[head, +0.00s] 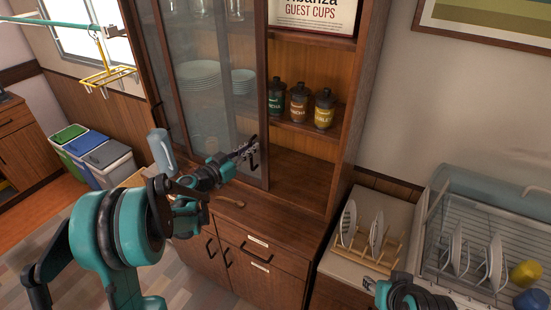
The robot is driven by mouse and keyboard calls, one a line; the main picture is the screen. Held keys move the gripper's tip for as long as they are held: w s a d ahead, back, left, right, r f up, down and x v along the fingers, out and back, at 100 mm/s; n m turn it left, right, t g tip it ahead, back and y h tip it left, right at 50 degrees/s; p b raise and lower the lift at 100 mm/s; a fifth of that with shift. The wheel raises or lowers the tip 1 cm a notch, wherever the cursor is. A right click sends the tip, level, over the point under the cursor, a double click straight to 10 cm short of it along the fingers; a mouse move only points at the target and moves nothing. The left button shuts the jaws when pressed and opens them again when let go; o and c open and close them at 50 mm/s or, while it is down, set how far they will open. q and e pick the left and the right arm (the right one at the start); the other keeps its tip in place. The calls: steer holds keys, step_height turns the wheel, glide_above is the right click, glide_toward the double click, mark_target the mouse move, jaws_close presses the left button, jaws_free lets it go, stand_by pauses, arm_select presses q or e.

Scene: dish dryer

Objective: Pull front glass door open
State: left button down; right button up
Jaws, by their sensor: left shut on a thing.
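The front glass door (227,95) is a brown-framed glass panel on the tall wooden cabinet. The cabinet's right part stands uncovered, showing its shelves. My left gripper (248,152) is at the dark handle (256,160) on the door's right frame and is shut on it. The fingers partly hide the handle.
Several jars (299,102) stand on the open shelf, and plates (200,75) sit behind the glass. A wooden plate rack (362,244) and a wire dish rack (468,262) are at right. Bins (105,158) stand at left. The counter inside the cabinet opening is clear.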

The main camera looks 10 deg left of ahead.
mark_target(239, 137)
arm_select(q)
steer(key=a, duration=0.2)
steer(key=w+a, duration=0.1)
steer(key=a, duration=0.2)
steer(key=w+a, duration=0.1)
steer(key=a, duration=0.1)
steer(key=shift+w+a, duration=0.15)
steer(key=c, duration=1.6)
jaws_free()
steer(key=v, duration=1.2)
